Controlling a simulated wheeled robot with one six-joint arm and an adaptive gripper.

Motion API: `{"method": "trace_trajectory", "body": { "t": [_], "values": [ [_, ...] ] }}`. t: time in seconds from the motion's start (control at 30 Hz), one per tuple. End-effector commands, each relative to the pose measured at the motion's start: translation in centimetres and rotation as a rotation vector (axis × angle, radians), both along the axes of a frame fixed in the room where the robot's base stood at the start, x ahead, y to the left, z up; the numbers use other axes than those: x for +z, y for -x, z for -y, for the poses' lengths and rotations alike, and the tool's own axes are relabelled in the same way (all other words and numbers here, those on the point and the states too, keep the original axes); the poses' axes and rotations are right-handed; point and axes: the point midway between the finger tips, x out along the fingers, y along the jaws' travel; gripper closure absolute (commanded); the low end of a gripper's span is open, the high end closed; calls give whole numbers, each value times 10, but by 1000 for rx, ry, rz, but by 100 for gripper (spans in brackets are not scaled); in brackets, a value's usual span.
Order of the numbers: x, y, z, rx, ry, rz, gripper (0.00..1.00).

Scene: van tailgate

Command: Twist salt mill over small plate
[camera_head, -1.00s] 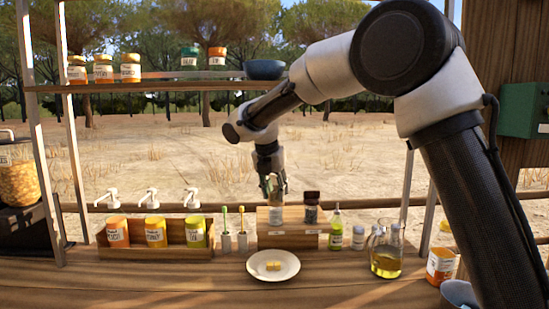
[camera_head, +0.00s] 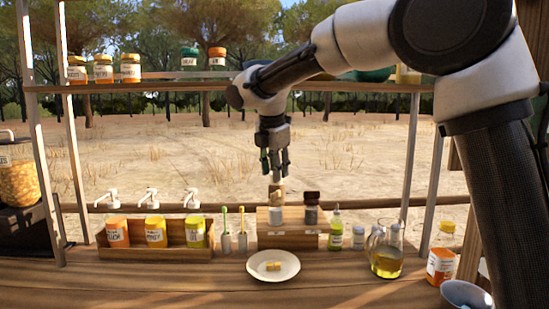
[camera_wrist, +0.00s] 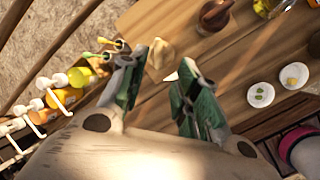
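A pale mill with a wooden top (camera_head: 277,194) and white label, seemingly the salt mill, stands upright on the wooden stand (camera_head: 292,240). A dark-capped mill (camera_head: 311,208) stands to its right. My gripper (camera_head: 275,172) is above the pale mill, fingers pointing down, apart from it. In the wrist view my gripper (camera_wrist: 155,85) has its fingers spread with nothing held between them. The small plate (camera_head: 288,275) lies on the counter in front of the stand with a few yellow pieces on it. In the wrist view my right finger hides much of the counter there.
A crate (camera_head: 150,252) of sauce tubs and two brushes stand left of the stand. A green bottle (camera_head: 335,230) and a glass oil jug (camera_head: 386,250) stand to its right. A shelf (camera_head: 160,86) with jars crosses behind.

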Motion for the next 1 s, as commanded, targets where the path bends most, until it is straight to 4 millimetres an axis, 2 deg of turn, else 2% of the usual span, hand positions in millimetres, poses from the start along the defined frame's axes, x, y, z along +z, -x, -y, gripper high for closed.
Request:
{"method": "trace_trajectory", "body": {
  "t": [1.0],
  "values": [
    [14,6,2,-1561,-603,126,68]
  ]
}}
